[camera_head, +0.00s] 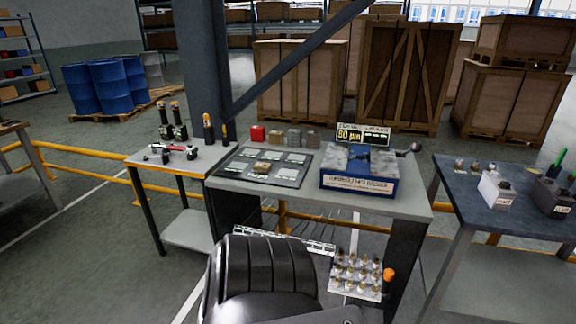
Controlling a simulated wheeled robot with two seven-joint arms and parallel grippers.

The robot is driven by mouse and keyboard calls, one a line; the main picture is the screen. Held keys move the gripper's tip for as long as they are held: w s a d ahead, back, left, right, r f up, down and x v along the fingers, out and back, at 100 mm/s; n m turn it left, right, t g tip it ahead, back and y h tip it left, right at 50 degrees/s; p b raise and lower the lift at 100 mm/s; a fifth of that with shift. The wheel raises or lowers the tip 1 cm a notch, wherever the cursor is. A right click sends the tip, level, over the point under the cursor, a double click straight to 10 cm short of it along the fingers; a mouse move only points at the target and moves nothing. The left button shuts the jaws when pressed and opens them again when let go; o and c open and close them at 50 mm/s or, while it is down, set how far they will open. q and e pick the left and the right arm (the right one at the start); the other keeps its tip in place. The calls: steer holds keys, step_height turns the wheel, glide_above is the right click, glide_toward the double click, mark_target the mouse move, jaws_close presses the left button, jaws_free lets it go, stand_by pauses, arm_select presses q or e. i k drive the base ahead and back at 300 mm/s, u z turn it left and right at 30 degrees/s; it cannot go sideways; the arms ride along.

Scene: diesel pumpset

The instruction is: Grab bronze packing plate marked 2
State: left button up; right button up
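A small bronze-brown piece (262,167) lies on a dark mat (233,175) on the middle table; it may be a bronze packing plate. The mat also carries several pale rectangles. No number 2 can be read on any piece at this size. Neither of my grippers can be made out in this view.
A blue box (358,183) with a grey top and an "80 µm" sign (363,135) stand right of the mat on the middle table (311,197). Side tables stand left (185,165) and right (455,175). A rack of small parts (357,291) is low in front.

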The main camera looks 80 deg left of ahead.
mark_target(263, 167)
steer(key=u, duration=0.3)
steer(key=i, duration=1)
steer(key=u, duration=1.4)
steer(key=i, duration=0.85)
steer(key=u, duration=0.9)
